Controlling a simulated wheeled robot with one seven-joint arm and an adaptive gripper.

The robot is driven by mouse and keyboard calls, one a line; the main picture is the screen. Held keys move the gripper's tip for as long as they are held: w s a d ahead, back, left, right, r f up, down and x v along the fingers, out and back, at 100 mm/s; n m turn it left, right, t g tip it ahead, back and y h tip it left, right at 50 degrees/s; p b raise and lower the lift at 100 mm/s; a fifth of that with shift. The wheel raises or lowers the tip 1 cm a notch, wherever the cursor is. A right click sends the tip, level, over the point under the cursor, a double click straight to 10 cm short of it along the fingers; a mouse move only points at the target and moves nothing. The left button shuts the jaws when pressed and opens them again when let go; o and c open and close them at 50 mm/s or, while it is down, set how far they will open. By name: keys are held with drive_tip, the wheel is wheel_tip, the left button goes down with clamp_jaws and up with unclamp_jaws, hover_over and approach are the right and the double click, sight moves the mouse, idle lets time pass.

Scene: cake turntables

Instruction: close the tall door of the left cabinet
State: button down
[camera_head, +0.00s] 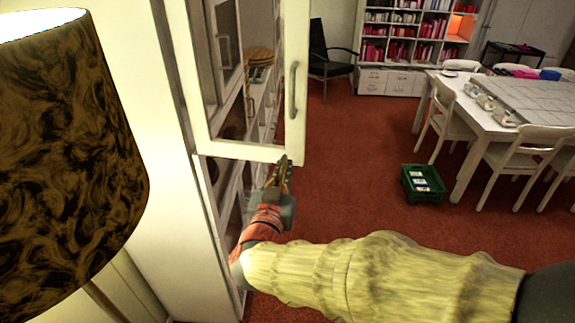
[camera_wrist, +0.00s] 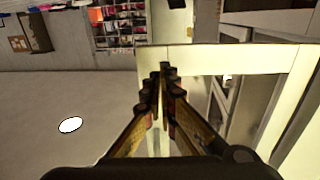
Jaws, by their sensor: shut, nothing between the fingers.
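The tall glass door (camera_head: 246,152) of the white cabinet (camera_head: 158,165) stands open, with its white frame swung out from the cabinet front. Its grey handle (camera_head: 293,90) is on the right stile. My gripper (camera_head: 284,162) is shut and empty at the lower right corner of the door, close to the bottom rail. In the wrist view my fingertips (camera_wrist: 163,72) overlap the door's pale bottom rail (camera_wrist: 235,58); I cannot tell whether they touch it. Shelves with a stack of round wooden items (camera_head: 259,56) show through and beside the door.
A patterned lamp shade (camera_head: 65,150) stands close at the left. A green crate (camera_head: 423,184) is on the red carpet. A white table (camera_head: 455,96) with white chairs is at the right, a black chair (camera_head: 331,63) and a bookshelf (camera_head: 400,40) behind. The carpet between is clear.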

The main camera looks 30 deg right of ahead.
drive_tip(key=shift+b+x, duration=0.3)
drive_tip(key=shift+x, duration=1)
drive_tip(key=shift+w+d, duration=0.1)
drive_tip(key=shift+d, duration=0.05)
